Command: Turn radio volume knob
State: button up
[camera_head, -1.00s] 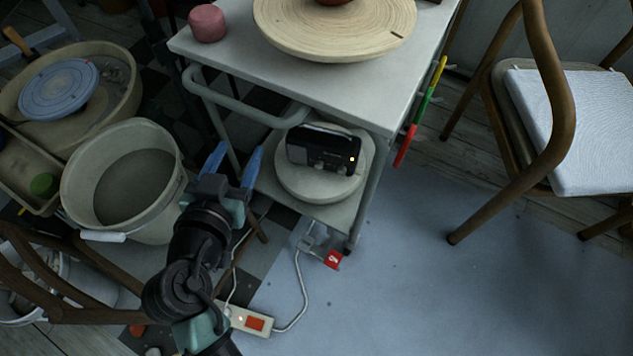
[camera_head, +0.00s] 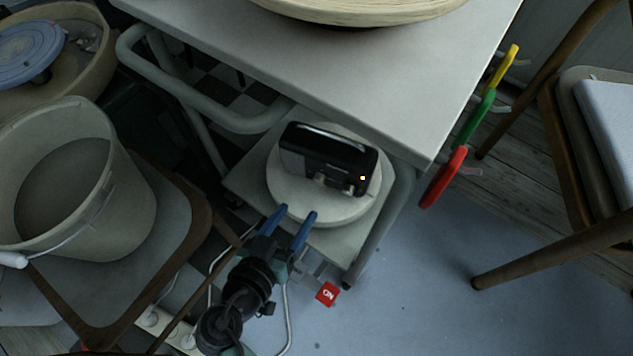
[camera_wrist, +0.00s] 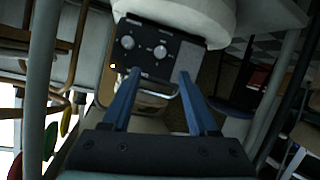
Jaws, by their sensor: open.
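A black radio (camera_head: 328,158) stands on a round pale disc (camera_head: 300,197) on the lower shelf of a grey cart. Its front, with silver knobs and a small orange light, faces my gripper. In the wrist view the radio (camera_wrist: 172,65) appears upside down, with two round knobs, one near the middle (camera_wrist: 160,51) and one at the left (camera_wrist: 127,42). My gripper (camera_head: 296,213), with blue fingers, is open and empty. It is just in front of the disc, below the radio in the head view. In the wrist view the fingertips (camera_wrist: 160,74) appear apart, near the knobs, with no contact visible.
The cart's top (camera_head: 330,75) overhangs the shelf, and its legs (camera_head: 385,225) flank the opening. A bucket (camera_head: 130,205) stands on a chair at left. A wooden chair (camera_head: 560,255) stands at right. Colored handles (camera_head: 473,130) hang on the cart's side. Floor at lower right is clear.

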aim_at(318, 182)
jog(key=b+x, duration=0.3)
jog(key=x, duration=0.6)
jog(key=shift+w+d+f+b, duration=0.1)
jog(key=shift+w+f+b, duration=0.1)
jog(key=shift+w+b, duration=0.15)
jog(key=shift+c, duration=0.2)
grip_shut()
